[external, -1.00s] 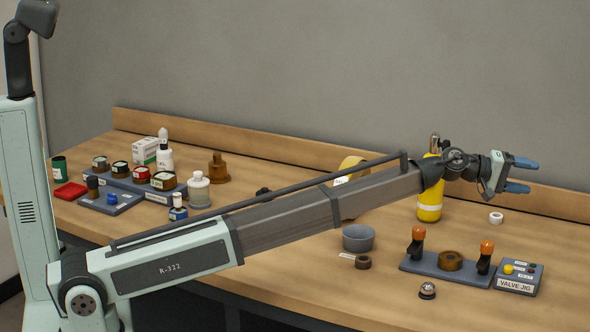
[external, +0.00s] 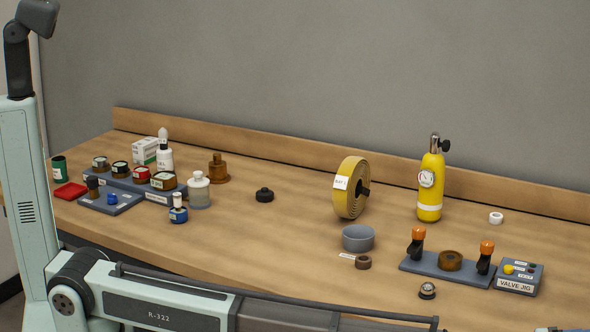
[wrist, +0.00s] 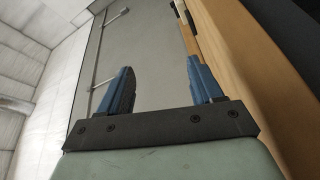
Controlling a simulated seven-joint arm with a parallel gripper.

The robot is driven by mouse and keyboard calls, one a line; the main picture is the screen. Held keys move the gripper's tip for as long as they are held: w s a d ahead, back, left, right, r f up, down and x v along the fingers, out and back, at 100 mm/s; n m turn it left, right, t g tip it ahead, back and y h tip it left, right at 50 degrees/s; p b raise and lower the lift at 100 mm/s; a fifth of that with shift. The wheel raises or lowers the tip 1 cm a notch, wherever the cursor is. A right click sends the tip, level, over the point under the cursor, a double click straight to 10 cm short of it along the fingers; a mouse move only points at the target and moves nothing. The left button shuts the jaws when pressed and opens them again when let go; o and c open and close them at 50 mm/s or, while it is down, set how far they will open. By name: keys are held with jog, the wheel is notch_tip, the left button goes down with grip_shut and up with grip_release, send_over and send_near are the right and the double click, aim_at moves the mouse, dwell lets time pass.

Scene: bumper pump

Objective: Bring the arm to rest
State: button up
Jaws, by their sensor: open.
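My gripper (wrist: 160,82) shows in the wrist view with its two blue fingers apart and nothing between them. Beyond the fingers are a grey panel and the wooden bench edge. In the external view my arm lies low along the front of the bench. Only a small blue piece of my gripper shows at the bottom right edge there, and the rest is cut off by the frame.
The bench (external: 290,240) carries a yellow cylinder (external: 430,190), a yellow coiled hose (external: 347,190), a grey bowl (external: 358,238), a valve jig with orange-topped clamps (external: 440,268), and several jars and bottles at the left. Space above the bench is clear.

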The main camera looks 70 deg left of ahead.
jog(key=s+a+f+m+g+y, duration=0.1)
jog(key=s+a+f+g, duration=0.15)
jog(key=f, duration=0.55)
jog(key=s+a+f+m+g, duration=0.1)
jog(key=s+a+f, duration=0.3)
jog(key=f, duration=0.3)
jog(key=s+a+f+m+g+y, duration=0.1)
jog(key=s+a+f, duration=0.2)
jog(key=f, duration=0.5)
jog(key=s+a+f+m+g+y, duration=0.3)
jog(key=s+a+f+g, duration=0.3)
jog(key=s+a+f, duration=1.25)
jog(key=s+a+f+m+g+y, duration=0.1)
jog(key=s+a+f+g, duration=0.3)
jog(key=s, duration=0.6)
jog(key=s+a+f+g+y, duration=0.1)
jog(key=s+a+f+g, duration=0.1)
jog(key=s+a+f, duration=0.55)
jog(key=s+a+r+m+g, duration=0.1)
jog(key=s+a+g, duration=0.2)
jog(key=s, duration=1.1)
jog(key=s+a+r+m+g, duration=0.1)
jog(key=s+a+g, duration=0.2)
jog(key=s, duration=1.2)
jog(key=shift+s+r+m+g+y, duration=0.2)
jog(key=shift+r+m+g+y, duration=0.15)
jog(key=shift+g, duration=0.2)
